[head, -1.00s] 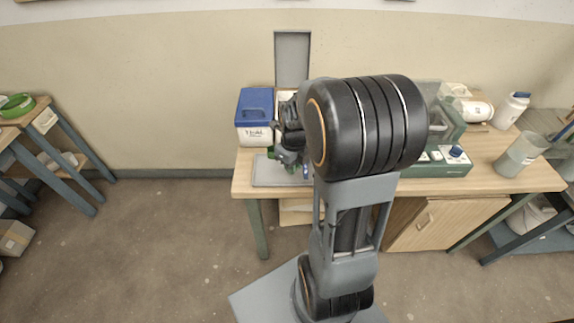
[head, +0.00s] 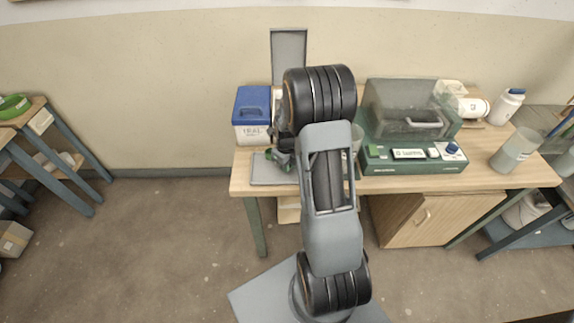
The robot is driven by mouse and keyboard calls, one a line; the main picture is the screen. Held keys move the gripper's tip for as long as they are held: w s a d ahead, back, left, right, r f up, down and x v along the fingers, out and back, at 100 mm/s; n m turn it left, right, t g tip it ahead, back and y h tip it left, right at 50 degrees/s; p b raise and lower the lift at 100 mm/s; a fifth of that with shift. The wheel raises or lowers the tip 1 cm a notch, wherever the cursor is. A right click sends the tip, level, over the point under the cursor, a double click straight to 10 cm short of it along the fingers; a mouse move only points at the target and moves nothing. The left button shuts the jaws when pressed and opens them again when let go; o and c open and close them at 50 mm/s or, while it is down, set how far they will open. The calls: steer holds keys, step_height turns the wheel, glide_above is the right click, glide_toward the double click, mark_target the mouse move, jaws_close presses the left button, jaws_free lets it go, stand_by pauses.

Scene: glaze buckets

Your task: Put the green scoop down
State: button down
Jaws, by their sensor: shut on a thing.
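My gripper (head: 283,150) is partly hidden behind my arm, over the left end of the wooden table (head: 238,184). It is shut on the green scoop (head: 280,157), of which only a small green part shows. The scoop is at or just above the grey mat (head: 265,177); I cannot tell whether it touches it. The fingertips are not clearly visible.
A white bucket (head: 249,133) with a blue lid, labelled TEAL, stands just left of my gripper. A green machine with a clear cover (head: 410,110) stands right of my arm. A clear beaker (head: 516,150) and a white bottle (head: 505,107) stand at the right end.

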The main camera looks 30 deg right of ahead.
steer(key=shift+f, duration=0.2)
steer(key=shift+f, duration=0.15)
steer(key=c, duration=1.1)
jaws_free()
